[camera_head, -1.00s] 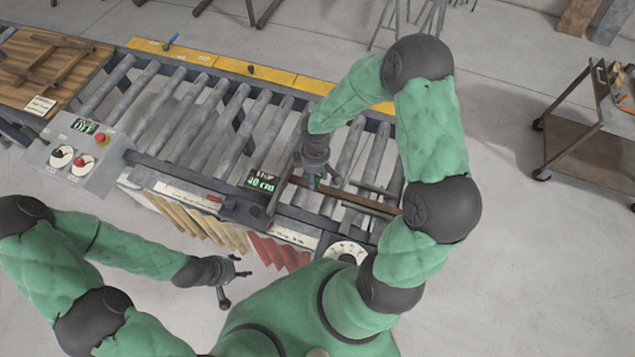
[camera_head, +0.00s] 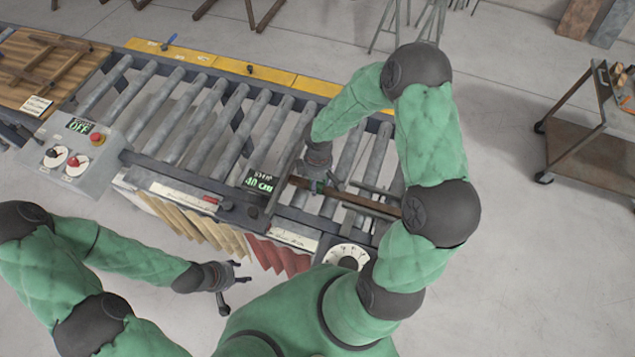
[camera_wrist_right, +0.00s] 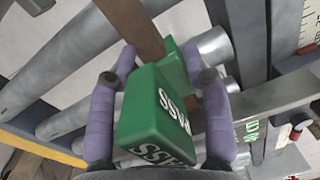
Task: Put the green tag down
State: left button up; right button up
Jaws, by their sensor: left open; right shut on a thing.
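The green tag (camera_wrist_right: 160,115), a block with white lettering, is between the fingers of my right gripper (camera_wrist_right: 158,90) in the right wrist view. Its narrower green end (camera_wrist_right: 178,66) lies close to a brown bar (camera_wrist_right: 138,25); I cannot tell whether they touch. In the head view my right gripper (camera_head: 318,182) is over the roller conveyor, at the left end of the brown bar (camera_head: 352,196). A little green of the tag shows there; the gripper hides the rest. My left gripper (camera_head: 236,284) is open and empty, in front of the conveyor.
The roller conveyor (camera_head: 215,120) has a yellow far edge (camera_head: 270,73). A small display (camera_head: 262,183) stands left of my right gripper. A control box (camera_head: 75,150) with knobs is at the left. A cart (camera_head: 590,150) stands far right, with clear floor before it.

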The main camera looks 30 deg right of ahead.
jog(key=shift+s+a+f, duration=0.2)
jog(key=shift+s+f, duration=0.2)
jog(key=shift+s, duration=0.05)
jog(key=o, duration=1.2)
jog(key=shift+f, duration=0.15)
jog(key=shift+w+d, duration=0.1)
jog(key=shift+w, duration=0.05)
jog(key=shift+w+r+p, duration=0.1)
jog(key=shift+r+p, duration=0.3)
jog(key=shift+r, duration=0.2)
jog(key=r, duration=1.2)
jog(key=shift+w+d+r, duration=0.2)
jog(key=shift+w+d, duration=0.15)
jog(key=shift+w, duration=0.05)
